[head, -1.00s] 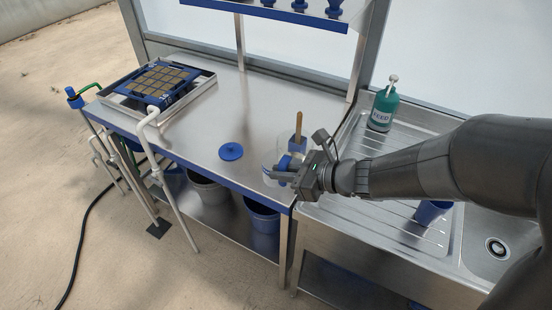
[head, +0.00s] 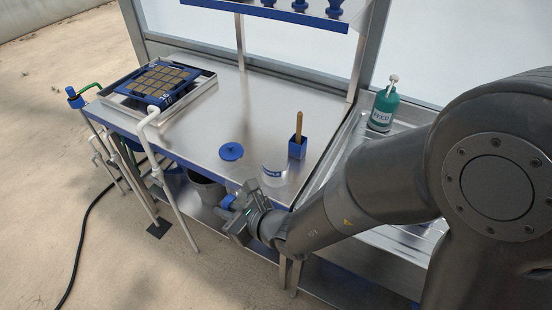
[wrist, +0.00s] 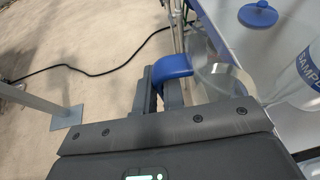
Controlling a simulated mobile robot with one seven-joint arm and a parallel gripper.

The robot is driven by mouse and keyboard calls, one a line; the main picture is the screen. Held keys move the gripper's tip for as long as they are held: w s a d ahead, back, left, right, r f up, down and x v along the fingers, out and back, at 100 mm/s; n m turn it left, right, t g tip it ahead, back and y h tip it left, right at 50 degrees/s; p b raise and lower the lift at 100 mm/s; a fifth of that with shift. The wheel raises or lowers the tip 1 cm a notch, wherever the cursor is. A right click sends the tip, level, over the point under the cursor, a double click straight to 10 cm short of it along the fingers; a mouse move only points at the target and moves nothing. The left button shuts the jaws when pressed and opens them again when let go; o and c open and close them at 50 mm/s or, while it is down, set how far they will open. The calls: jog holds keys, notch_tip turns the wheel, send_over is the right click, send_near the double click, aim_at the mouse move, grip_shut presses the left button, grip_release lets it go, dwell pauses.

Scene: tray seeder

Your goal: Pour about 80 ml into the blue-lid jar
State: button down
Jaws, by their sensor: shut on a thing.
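My gripper (head: 232,206) is shut on the blue handle (wrist: 173,66) of a clear jug (wrist: 216,78). It holds the jug at the front edge of the bench, left of the jar. The clear body hardly shows in the head view, and I cannot tell how much liquid is in it. The clear jar (head: 274,174) stands upright on the bench near the front right, with a white and blue label; part of it, reading SAMPL, shows in the wrist view (wrist: 308,66). A round blue lid (head: 231,151) lies flat on the bench, apart from the jar, and also shows in the wrist view (wrist: 258,14).
A blue holder with a wooden-handled tool (head: 298,146) stands right behind the jar. A green FEED bottle (head: 382,108) stands by the sink. A seed tray (head: 160,82) is at the far left, with white pipes (head: 165,170) in front. The middle of the bench (head: 215,105) is clear.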

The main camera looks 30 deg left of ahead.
jog(key=shift+s+f, duration=0.5)
jog(key=shift+f, duration=0.05)
jog(key=shift+w+a+r, duration=0.1)
jog(key=shift+w+r+m+g, duration=0.6)
jog(key=shift+w+r+m, duration=0.1)
jog(key=shift+w+r, duration=0.25)
jog(key=w+r+m+g+y+p, duration=0.1)
jog(key=w+r+m+g+p, duration=0.1)
jog(key=w+r+m, duration=0.4)
notch_tip(320, 180, up, 2)
jog(key=shift+w+d+r+g, duration=0.15)
jog(key=shift+w+d+g, duration=0.3)
jog(key=shift+w+g, duration=0.35)
jog(key=shift+w+r+m+y+p, duration=0.3)
jog(key=shift+r+m+p, duration=0.1)
jog(key=shift+p, duration=0.2)
